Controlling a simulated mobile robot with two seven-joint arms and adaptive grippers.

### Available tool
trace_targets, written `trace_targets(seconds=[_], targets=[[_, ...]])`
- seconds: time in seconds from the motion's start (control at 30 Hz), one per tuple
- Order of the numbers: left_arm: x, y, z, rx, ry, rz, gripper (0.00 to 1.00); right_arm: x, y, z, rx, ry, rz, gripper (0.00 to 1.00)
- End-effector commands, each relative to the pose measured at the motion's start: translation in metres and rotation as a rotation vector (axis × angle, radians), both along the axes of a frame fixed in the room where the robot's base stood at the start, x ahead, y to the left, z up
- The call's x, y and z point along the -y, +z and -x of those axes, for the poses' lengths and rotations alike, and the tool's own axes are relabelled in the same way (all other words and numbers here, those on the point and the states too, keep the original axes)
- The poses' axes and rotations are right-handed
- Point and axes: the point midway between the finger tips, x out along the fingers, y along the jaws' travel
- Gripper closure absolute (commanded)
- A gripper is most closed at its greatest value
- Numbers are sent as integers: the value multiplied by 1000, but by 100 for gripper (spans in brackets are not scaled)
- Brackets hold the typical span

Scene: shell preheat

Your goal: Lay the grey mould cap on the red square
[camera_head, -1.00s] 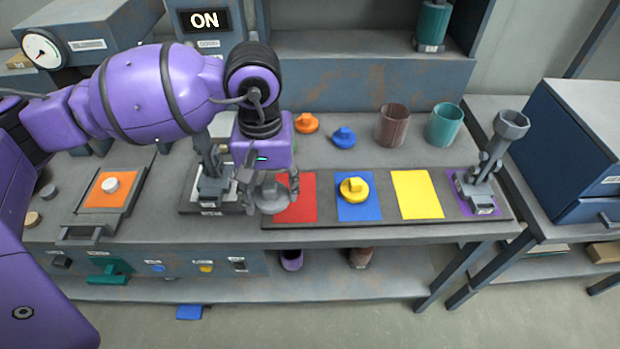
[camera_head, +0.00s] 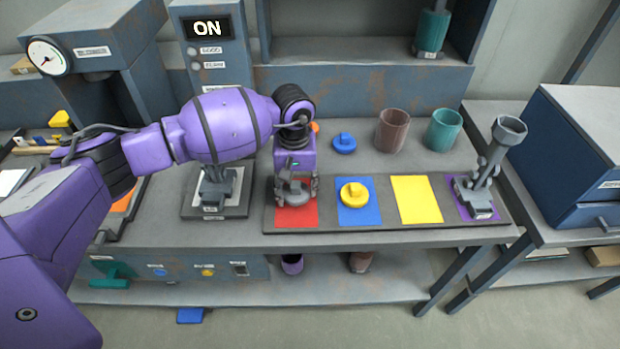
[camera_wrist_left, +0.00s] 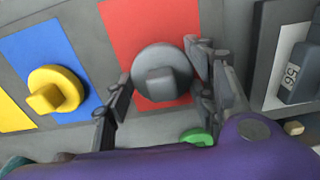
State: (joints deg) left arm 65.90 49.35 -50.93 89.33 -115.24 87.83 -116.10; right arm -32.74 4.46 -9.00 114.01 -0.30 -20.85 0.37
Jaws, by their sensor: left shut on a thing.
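The grey mould cap (camera_head: 294,196) is a round disc with a raised grip. My left gripper (camera_head: 296,188) comes down from above and is shut on it. The cap is over the red square (camera_head: 297,217), which shows around it. In the left wrist view, the cap (camera_wrist_left: 162,66) lies between the fingers (camera_wrist_left: 160,84) and overlaps the red square (camera_wrist_left: 135,18). I cannot tell whether the cap touches the square. My right gripper is not in view.
A yellow cap (camera_head: 354,194) sits on the blue square (camera_head: 357,215). The yellow square (camera_head: 416,199) is bare. A grey fixture (camera_head: 478,196) stands on the purple square at right. A blue cap (camera_head: 344,143) and two cups, brown (camera_head: 391,131) and teal (camera_head: 444,127), stand behind.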

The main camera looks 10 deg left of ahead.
Motion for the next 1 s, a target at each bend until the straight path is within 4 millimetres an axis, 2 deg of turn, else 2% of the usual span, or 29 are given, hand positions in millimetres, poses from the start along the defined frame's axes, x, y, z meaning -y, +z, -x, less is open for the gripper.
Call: trace_targets(seconds=[0.4, 0.43, 0.57, 0.87, 1.0], targets=[[0, -9, 1, -1, 0, -1, 74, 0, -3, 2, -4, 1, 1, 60], [0, -9, 1, -1, 0, -1, 46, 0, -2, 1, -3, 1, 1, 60], [0, -8, 0, 0, 1, 0, 30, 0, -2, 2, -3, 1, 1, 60], [0, -6, 0, 1, 1, 0, 30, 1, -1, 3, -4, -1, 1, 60], [0, 5, -2, 5, 1, 1, 30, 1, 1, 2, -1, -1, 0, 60]])
